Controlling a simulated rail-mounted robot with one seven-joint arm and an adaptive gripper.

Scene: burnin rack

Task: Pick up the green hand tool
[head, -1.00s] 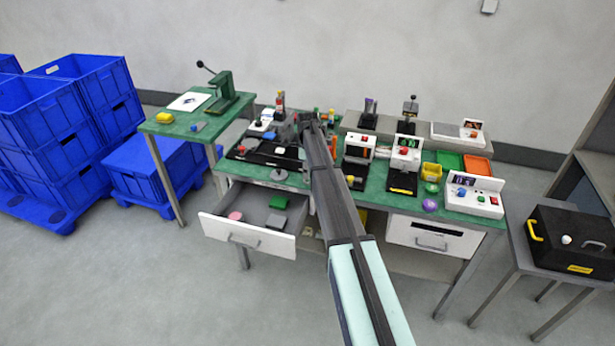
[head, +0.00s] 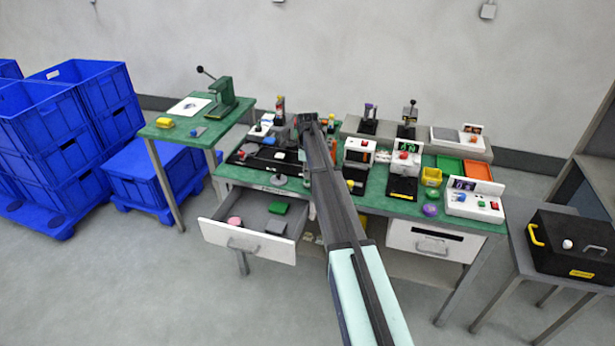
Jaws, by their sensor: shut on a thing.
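My gripper (head: 306,122) is at the far end of my arm, over the back middle of the green bench top. It is small and dark here, and its fingers are hard to make out. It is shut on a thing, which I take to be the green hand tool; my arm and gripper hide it. Small coloured items, one of them green (head: 331,118), show just right of the gripper at the back of the bench. I cannot tell exactly what they are.
The bench (head: 375,192) carries several white and black test devices. An open drawer (head: 232,243) juts out at the front left. Yellow bin (head: 431,177), green and orange trays are at the right. A side table (head: 165,132) and blue crates (head: 45,125) stand left.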

